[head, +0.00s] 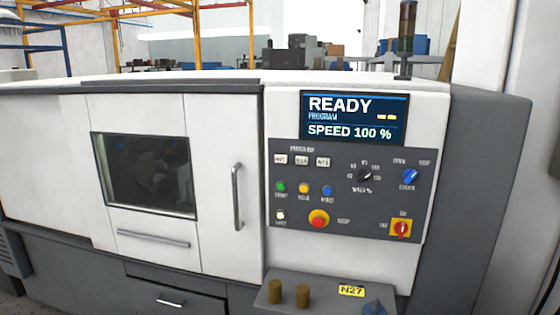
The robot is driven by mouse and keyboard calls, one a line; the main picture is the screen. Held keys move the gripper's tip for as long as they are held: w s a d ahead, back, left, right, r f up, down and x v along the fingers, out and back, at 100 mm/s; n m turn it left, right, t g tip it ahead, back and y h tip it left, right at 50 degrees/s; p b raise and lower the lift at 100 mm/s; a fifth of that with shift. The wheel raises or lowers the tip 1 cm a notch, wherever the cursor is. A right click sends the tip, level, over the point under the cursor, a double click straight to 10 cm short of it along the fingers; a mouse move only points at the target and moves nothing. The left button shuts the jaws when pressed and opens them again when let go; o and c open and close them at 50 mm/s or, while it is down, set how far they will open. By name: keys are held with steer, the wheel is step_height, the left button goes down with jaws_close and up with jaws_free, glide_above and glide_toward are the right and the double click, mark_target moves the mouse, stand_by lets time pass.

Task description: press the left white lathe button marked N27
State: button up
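The lathe (225,180) marked N27 on a yellow tag (352,291) fills most of the head view. Its grey control panel (340,215) is at the right. Three white rectangular buttons sit in a row under the screen: the left one (281,160), the middle one (302,160) and the right one (323,161). Their lettering is too small to read surely. A small round white button (280,215) is lower left on the panel. My gripper is not in view.
The screen (353,117) reads READY and SPEED 100 %. Green, yellow and blue round buttons, a red stop button (319,219), a blue knob (409,176) and a red switch (401,228) share the panel. A grey shelf (320,292) with two brown cylinders juts out below it.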

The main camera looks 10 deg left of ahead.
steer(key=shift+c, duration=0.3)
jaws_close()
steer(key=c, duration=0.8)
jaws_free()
